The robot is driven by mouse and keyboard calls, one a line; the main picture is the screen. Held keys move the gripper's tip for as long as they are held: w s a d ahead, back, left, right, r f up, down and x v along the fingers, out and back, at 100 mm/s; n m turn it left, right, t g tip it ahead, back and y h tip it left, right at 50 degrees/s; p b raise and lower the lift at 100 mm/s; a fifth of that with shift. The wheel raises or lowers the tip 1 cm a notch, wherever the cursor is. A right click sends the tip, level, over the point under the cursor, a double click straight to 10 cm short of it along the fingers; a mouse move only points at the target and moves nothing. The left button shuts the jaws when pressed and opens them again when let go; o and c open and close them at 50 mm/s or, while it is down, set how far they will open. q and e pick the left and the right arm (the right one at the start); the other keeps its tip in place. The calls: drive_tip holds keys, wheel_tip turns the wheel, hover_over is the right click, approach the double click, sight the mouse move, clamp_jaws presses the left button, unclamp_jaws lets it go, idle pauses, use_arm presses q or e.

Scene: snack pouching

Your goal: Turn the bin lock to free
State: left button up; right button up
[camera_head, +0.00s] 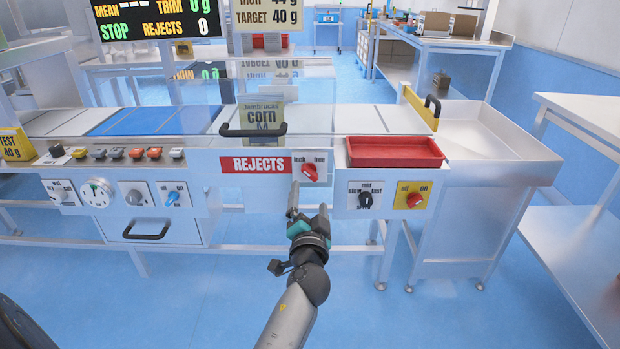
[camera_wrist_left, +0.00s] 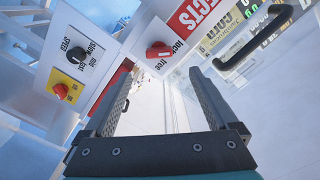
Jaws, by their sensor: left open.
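The bin lock is a red knob (camera_head: 310,172) on a white plate marked lock and free, right of the red REJECTS label (camera_head: 255,165). In the left wrist view the knob (camera_wrist_left: 158,51) sits just beyond the fingertips, between the words lock and free. I cannot tell surely which word it points to. My left gripper (camera_head: 308,206) is open and empty, just below and in front of the knob, apart from it. Its two fingers also show in the left wrist view (camera_wrist_left: 160,84). My right gripper is not in view.
A black bar handle (camera_head: 253,132) stands out above the REJECTS label. A black speed knob (camera_head: 365,200) and a red knob on yellow (camera_head: 414,200) lie to the right, below a red tray (camera_head: 395,162). The blue floor in front is clear.

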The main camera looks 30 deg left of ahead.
sight(310, 175)
use_arm(q)
drive_tip(key=b+x, duration=0.1)
drive_tip(key=x, duration=0.7)
drive_tip(key=shift+w+b, duration=0.2)
drive_tip(key=shift+b, duration=0.1)
drive_tip(key=shift+x, duration=0.8)
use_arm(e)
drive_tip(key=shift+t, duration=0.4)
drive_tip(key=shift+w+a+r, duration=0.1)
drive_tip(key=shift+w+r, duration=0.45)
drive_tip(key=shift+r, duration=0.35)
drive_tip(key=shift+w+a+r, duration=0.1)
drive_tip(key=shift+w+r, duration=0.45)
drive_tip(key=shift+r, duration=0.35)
use_arm(q)
drive_tip(key=shift+c, duration=0.4)
drive_tip(key=c, duration=1.3)
